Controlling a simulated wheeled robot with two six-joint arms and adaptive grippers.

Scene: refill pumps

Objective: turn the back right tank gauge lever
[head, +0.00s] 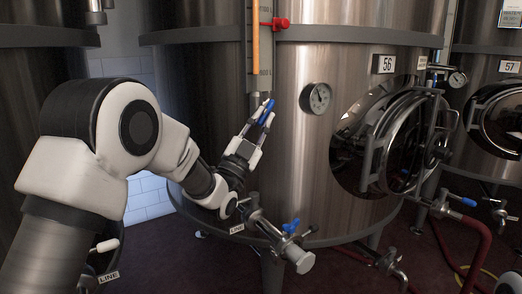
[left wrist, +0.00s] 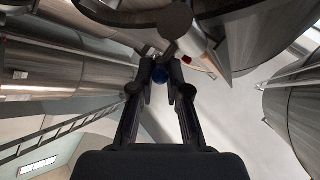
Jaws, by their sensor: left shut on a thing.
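The large steel tank (head: 215,85) labelled 56 carries an upright sight gauge with an orange column (head: 256,45). At the foot of this gauge is a blue lever (head: 267,108). My left gripper (head: 262,118) reaches up to it from the lower left and is shut on it, with the blue handle between the fingertips. In the left wrist view, the blue lever end (left wrist: 160,74) shows between the fingertips of my left gripper (left wrist: 162,85), below a round metal fitting. The lever's pivot is partly hidden by the fingers. My right gripper is not in view.
A red knob (head: 280,24) sits higher on the gauge. To the right are a dial gauge (head: 316,98) and a round hatch (head: 388,140). A sampling valve with a blue handle (head: 291,226) juts out below my gripper. A red hose (head: 478,255) lies lower right.

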